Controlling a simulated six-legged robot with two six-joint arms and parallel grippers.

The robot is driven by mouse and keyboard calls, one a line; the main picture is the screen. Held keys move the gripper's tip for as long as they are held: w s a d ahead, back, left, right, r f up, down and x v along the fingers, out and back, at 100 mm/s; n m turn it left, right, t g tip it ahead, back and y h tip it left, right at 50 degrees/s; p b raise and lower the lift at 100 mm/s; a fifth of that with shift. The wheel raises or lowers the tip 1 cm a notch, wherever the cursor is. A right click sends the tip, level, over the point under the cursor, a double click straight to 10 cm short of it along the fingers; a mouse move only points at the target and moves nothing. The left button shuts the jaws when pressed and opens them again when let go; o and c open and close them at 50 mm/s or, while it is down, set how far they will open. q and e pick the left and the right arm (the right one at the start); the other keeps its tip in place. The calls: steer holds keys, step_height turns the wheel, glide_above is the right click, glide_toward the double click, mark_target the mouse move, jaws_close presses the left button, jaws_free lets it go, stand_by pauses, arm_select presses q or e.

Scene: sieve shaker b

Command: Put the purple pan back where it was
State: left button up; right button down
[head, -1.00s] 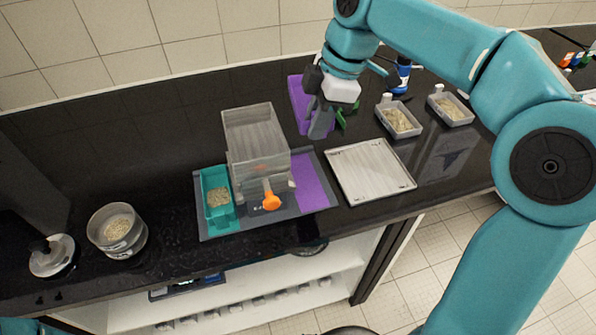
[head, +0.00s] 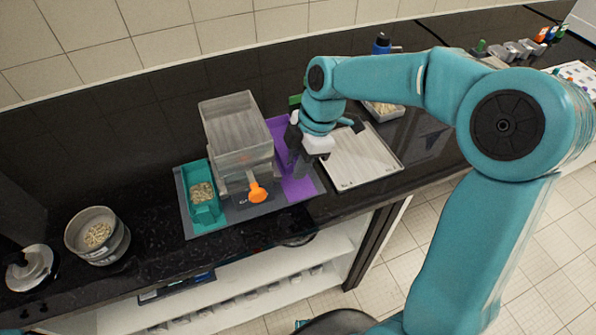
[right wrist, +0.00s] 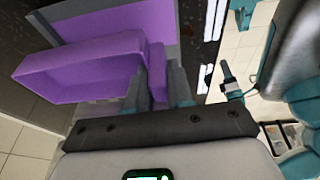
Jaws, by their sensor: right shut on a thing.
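The purple pan (head: 281,137) is an open rectangular tray, partly hidden behind my right gripper in the head view. My right gripper (head: 293,168) is shut on the pan's wall; the pan also shows in the right wrist view (right wrist: 85,68), with the gripper's fingers (right wrist: 158,88) on either side of its wall. The pan is over or close to the purple patch (head: 303,188) at the right of the grey mat (head: 188,208). I cannot tell whether it touches the mat. My left gripper is not in view.
A clear box-like device (head: 236,130) with an orange knob (head: 257,192) stands on the mat, left of the pan. A teal pan (head: 201,195) with grains is at its left. A white ridged tray (head: 361,160) lies close on the right. Sieves (head: 95,234) stand far left.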

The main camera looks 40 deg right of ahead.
steer(key=x, duration=0.3)
steer(key=shift+d, duration=0.3)
steer(key=shift+d+f, duration=0.1)
steer(key=shift+f, duration=0.25)
steer(key=shift+s, duration=0.1)
steer(key=shift+f+b, duration=0.6)
steer(key=shift+b, duration=0.05)
steer(key=c, duration=1)
jaws_free()
